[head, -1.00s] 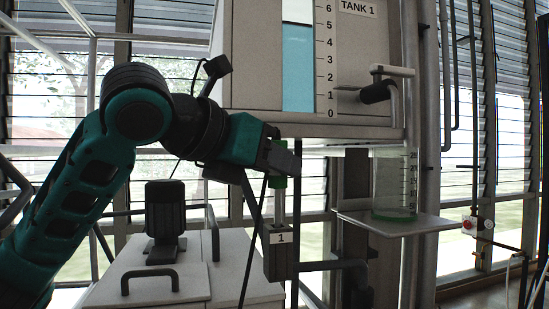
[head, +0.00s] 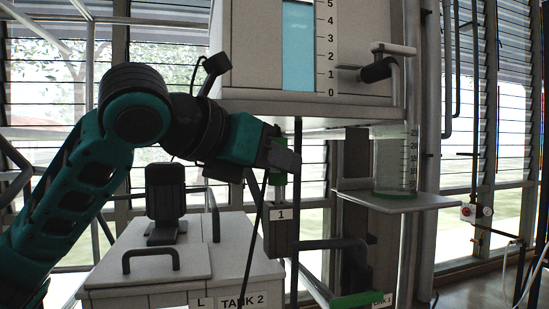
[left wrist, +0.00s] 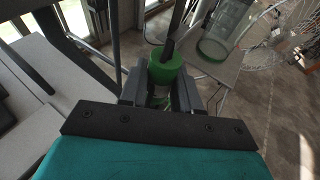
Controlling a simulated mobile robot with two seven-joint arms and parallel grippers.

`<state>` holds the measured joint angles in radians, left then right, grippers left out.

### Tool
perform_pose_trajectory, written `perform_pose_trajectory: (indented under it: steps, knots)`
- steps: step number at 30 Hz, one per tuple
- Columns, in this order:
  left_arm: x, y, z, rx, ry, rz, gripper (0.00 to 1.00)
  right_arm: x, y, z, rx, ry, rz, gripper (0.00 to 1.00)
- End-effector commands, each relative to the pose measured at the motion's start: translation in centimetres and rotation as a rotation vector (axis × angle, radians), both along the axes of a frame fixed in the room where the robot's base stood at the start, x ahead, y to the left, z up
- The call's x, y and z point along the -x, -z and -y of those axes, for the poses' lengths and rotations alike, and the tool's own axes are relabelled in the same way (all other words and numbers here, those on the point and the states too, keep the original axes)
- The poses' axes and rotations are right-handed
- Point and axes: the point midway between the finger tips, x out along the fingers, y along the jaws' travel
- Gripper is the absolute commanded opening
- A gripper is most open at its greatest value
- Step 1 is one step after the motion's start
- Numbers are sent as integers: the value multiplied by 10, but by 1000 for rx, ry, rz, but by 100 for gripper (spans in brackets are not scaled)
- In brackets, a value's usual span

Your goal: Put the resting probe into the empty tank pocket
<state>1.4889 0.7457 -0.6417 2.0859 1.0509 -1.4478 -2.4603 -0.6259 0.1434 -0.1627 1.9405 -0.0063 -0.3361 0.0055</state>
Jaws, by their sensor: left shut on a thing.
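My left gripper (head: 283,160) is shut on the green collar of a probe (head: 278,179), and it hangs upright below the fingers. Its grey shaft runs down to the top of a dark pocket (head: 281,238) labelled 1. I cannot tell how deep the tip sits. In the left wrist view the green collar (left wrist: 166,68) shows at the fingers, with a dark rod or cable at its top. Tank 1 (head: 350,84), with blue liquid, is above and behind the pocket. My right gripper is not in view.
A white cabinet (head: 180,270) with a handle and a TANK 2 label stands below left. A clear graduated vessel (head: 397,160) stands on a shelf (head: 395,203) to the right. A tap (head: 378,70), posts and pipes are near. A green bar (head: 357,299) shows low down.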

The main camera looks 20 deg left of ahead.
Motion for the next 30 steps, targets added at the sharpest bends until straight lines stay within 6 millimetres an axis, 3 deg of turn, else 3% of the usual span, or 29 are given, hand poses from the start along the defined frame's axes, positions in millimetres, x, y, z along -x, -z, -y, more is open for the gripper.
perform_pose_trajectory:
  steps: [2, 3, 12, 20, 30]
  knots:
    - [0, -1, 0, 0, 0, 1, 0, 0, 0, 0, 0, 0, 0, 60]
    - [0, -1, 0, 0, 0, 1, 34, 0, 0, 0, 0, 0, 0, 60]
    - [0, -1, 0, 1, 1, 1, 61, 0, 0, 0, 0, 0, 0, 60]
    - [1, -3, 0, 0, 0, 0, 61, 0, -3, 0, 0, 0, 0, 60]
    - [21, -38, -10, 1, -1, 2, 61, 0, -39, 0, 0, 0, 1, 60]
